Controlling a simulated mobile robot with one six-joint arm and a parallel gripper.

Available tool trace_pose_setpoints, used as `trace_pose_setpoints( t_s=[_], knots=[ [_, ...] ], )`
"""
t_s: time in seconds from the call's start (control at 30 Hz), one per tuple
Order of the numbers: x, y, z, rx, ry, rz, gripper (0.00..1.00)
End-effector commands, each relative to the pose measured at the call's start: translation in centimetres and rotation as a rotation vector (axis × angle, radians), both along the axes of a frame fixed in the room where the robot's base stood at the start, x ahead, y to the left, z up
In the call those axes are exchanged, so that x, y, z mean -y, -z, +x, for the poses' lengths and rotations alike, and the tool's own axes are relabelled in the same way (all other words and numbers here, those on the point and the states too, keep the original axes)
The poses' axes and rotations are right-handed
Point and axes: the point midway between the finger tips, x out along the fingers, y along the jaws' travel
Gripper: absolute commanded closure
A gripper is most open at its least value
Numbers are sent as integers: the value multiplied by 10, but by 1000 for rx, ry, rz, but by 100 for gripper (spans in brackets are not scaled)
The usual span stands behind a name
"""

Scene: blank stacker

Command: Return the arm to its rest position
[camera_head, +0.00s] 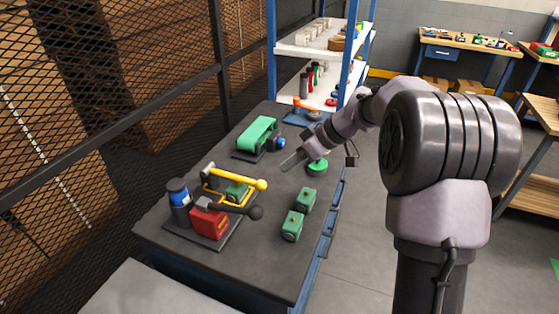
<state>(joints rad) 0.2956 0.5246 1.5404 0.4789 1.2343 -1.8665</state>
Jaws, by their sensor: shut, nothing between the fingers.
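My arm reaches from the right of the head view toward the far part of a dark workbench (270,269). My gripper (292,161) is above the bench, shut and empty, pointing left. Two green blocks (305,200) (292,226) stand near the bench's right edge, apart from the gripper.
A fixture with yellow handles (233,180), a red block (210,222) and a blue-topped cylinder (178,199) stands at the left. A green belt unit (257,136) is farther back. A shelf rack (318,54) stands behind. Mesh fencing (110,110) lines the left.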

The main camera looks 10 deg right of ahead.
Motion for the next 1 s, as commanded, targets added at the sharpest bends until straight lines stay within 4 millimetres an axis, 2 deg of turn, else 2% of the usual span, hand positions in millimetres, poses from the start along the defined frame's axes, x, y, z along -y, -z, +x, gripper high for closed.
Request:
trace_pose_setpoints(
  t_s=[0.37, 0.47, 0.57, 0.6, 0.67, 0.7, 0.8, 0.83, 0.9, 1.0],
  knots=[
    [0, 0, 0, 1, 0, 1, 100],
    [-5, -10, -10, -20, 27, -4, 100],
    [-25, -46, -57, -107, 159, -20, 100],
    [-35, -61, -88, -153, 245, -26, 100],
    [-46, -78, -139, -216, 396, -31, 100],
    [-52, -84, -173, -248, 500, -28, 100],
    [-56, -83, -247, -294, 746, 3, 100],
    [-56, -80, -265, -301, 809, 19, 100],
    [-54, -70, -298, -310, 933, 56, 100],
    [-50, -58, -324, -315, 1045, 100, 100]
  ],
)
